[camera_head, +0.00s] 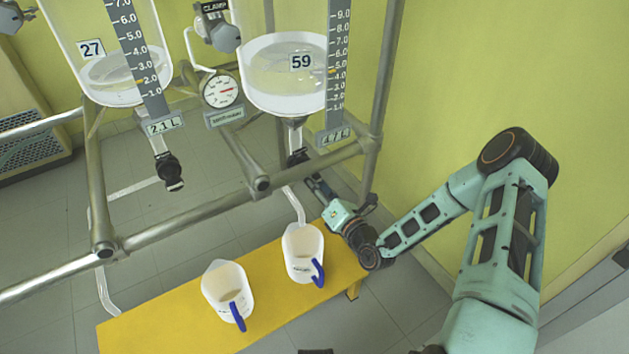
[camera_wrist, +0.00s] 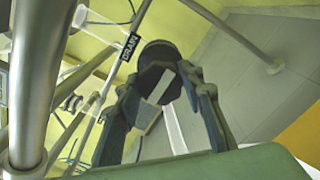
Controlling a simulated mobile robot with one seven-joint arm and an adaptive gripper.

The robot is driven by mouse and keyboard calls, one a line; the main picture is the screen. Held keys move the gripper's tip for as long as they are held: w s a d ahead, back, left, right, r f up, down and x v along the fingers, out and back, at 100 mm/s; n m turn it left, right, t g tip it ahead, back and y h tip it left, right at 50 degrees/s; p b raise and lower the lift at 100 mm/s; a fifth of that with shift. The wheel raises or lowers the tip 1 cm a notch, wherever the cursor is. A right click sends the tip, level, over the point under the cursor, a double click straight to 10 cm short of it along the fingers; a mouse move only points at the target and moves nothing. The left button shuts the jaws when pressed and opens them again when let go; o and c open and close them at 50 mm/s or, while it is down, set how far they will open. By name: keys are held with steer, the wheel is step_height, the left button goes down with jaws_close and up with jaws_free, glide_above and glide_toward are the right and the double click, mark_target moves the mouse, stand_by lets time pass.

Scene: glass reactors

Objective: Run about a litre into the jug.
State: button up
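Glass reactor 59 (camera_head: 272,88) holds pale liquid, and its display (camera_head: 335,134) seems to read 4.7 L. Its dark drain valve (camera_head: 297,154) sits below, with a clear outlet tube (camera_head: 294,205) ending over the right white jug (camera_head: 303,244), blue handle toward the front. I cannot tell whether liquid runs or how much the jug holds. My gripper (camera_head: 312,178) is just below and right of that valve. In the wrist view, my gripper's fingers (camera_wrist: 160,85) stand apart on both sides of the black valve handle (camera_wrist: 158,55), beside a DRAIN label (camera_wrist: 130,46); firm contact is not clear.
Reactor 27 (camera_head: 122,80) with a 2.1 L display (camera_head: 164,125) hangs left, with its own valve (camera_head: 169,172). A second jug (camera_head: 226,278) stands left on the yellow bench (camera_head: 165,323). Metal frame rails (camera_head: 180,214) cross before the reactors. A gauge (camera_head: 220,90) hangs between them.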

steer(key=c, duration=0.4)
steer(key=n+p, duration=0.3)
steer(key=shift+r+n, duration=0.2)
steer(key=shift+n, duration=0.1)
steer(key=n+p, duration=0.2)
steer(key=n, duration=0.1)
steer(key=shift+n, duration=0.3)
steer(key=n+p, duration=0.1)
steer(key=n, duration=0.2)
steer(key=shift+f+n+p, duration=0.1)
steer(key=shift+n+p, duration=0.25)
steer(key=shift+n, duration=0.05)
steer(key=n+p, duration=0.2)
steer(key=n, duration=0.4)
steer(key=shift+a, duration=0.1)
steer(key=n+p, duration=0.1)
steer(key=n, duration=0.4)
steer(key=shift+s+f+n, duration=0.1)
steer(key=shift+f+n, duration=0.05)
steer(key=shift+n, duration=0.15)
